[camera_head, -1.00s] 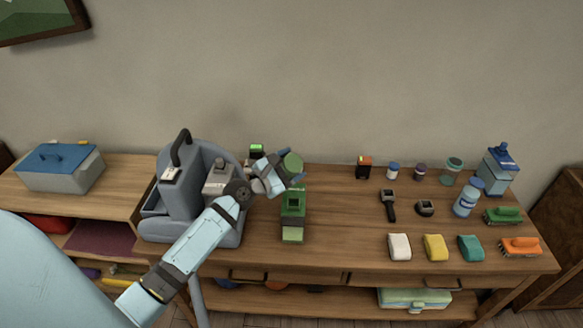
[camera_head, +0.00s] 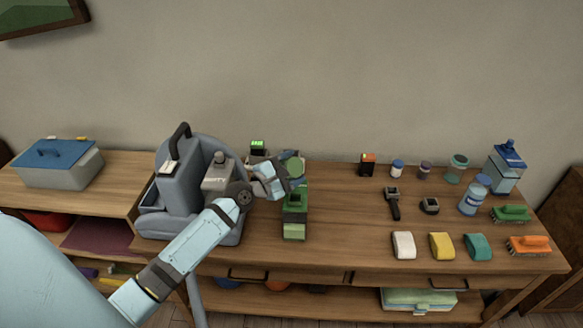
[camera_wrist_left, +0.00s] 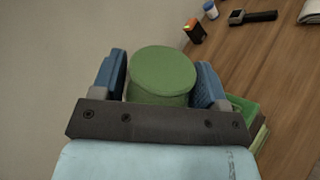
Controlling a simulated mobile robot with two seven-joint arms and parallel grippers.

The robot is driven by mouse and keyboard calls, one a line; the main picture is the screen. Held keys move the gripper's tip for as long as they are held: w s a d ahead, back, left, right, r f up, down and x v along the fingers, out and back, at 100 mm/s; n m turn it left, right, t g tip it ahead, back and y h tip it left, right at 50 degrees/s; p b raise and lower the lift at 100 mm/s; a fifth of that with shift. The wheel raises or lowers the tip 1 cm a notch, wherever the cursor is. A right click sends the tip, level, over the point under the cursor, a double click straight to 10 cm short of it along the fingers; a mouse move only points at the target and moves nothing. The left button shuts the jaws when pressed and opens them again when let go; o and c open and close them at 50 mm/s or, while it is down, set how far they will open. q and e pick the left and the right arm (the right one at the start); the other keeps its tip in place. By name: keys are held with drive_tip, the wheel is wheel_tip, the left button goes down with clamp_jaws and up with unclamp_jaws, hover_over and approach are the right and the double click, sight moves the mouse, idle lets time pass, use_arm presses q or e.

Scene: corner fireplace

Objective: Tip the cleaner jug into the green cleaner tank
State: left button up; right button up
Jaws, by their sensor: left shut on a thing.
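My left gripper (camera_head: 283,179) is shut on a green cylinder, which I take to be the cleaner jug (camera_head: 295,167). In the left wrist view the jug (camera_wrist_left: 162,72) sits between the two blue fingers (camera_wrist_left: 160,80), its round green end showing. In the head view it looks about upright, its lower part partly hidden by the gripper. The green cleaner tank (camera_head: 294,228) stands on the table just in front of and below the jug. A green corner of it shows at lower right in the wrist view (camera_wrist_left: 245,108). Any gap between jug and tank is unclear. My right gripper is not in view.
A grey machine (camera_head: 172,195) stands left of the tank, close behind my left forearm. Bottles, sponges (camera_head: 441,246) and brushes (camera_head: 511,213) fill the right side. Bare wood lies right of the tank.

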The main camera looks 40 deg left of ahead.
use_arm(q)
drive_tip(key=shift+f+m, duration=0.15)
drive_tip(key=shift+m, duration=0.15)
drive_tip(key=shift+f+m, duration=0.15)
drive_tip(key=shift+m, duration=0.15)
idle(0.7)
drive_tip(key=shift+a+f+m+b, duration=0.1)
drive_tip(key=shift+f+m+b, duration=0.7)
drive_tip(key=shift+m, duration=0.45)
drive_tip(key=shift+a+f+m+b, duration=0.1)
drive_tip(key=shift+f+m+b, duration=0.45)
drive_tip(key=shift+f+m, duration=0.55)
idle(4.3)
